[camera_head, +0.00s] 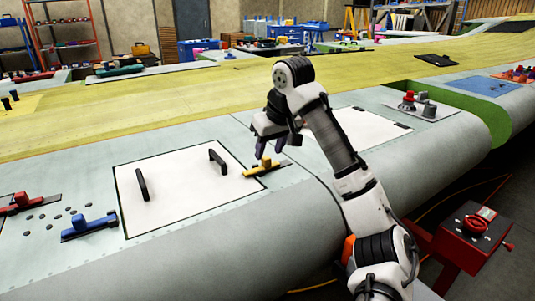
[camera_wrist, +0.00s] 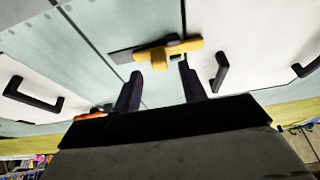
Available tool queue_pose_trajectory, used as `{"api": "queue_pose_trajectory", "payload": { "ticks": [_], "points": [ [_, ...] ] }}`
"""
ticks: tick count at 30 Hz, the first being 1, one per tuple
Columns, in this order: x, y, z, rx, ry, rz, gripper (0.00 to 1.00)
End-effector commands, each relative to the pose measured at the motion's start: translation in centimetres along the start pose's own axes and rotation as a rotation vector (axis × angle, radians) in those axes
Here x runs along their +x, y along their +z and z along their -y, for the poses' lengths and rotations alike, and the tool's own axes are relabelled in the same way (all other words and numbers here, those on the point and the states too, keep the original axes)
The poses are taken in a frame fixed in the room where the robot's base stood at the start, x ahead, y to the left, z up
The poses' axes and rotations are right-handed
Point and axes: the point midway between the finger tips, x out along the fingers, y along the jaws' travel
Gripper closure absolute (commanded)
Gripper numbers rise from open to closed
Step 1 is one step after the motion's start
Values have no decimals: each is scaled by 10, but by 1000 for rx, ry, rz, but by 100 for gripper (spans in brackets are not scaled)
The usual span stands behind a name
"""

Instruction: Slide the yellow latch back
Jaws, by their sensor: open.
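The yellow latch (camera_head: 266,167) lies on the pale wing surface at the right edge of a white panel, with a dark plate at one end. It also shows in the wrist view (camera_wrist: 178,48), with its knob pointing toward my fingers. My gripper (camera_head: 275,150) hangs just above the latch with its dark fingers pointing down. In the wrist view my open fingers (camera_wrist: 161,68) are spread to the left and right of the knob, with nothing held. Whether either finger touches the latch cannot be told.
The white panel (camera_head: 180,190) has two upright black handles, the nearer one (camera_head: 218,161) left of my gripper. A blue latch (camera_head: 88,226) and a red latch (camera_head: 22,203) sit to the left. A red box (camera_head: 470,232) stands at the lower right. The surface around the yellow latch is mostly clear.

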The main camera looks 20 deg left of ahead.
Motion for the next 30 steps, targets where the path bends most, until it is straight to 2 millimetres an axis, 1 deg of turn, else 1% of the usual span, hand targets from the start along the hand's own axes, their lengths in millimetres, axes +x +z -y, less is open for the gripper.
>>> {"api": "queue_pose_trajectory", "payload": {
  "ticks": [1, 3, 6, 10, 17, 20, 27, 30],
  "points": [
    [8, 0, 0, 0, -2, 0, 58],
    [16, 0, 0, 0, -1, 1, 58],
    [26, 0, 0, 0, -1, 0, 58],
    [31, 0, 0, 0, 0, -1, 58],
    [32, 0, 0, 0, 0, -1, 58],
    [32, 0, 0, 0, 0, -1, 69],
    [32, 0, 0, 0, 0, -1, 100],
    [32, 0, 0, 0, 0, -1, 100]
  ]
}}
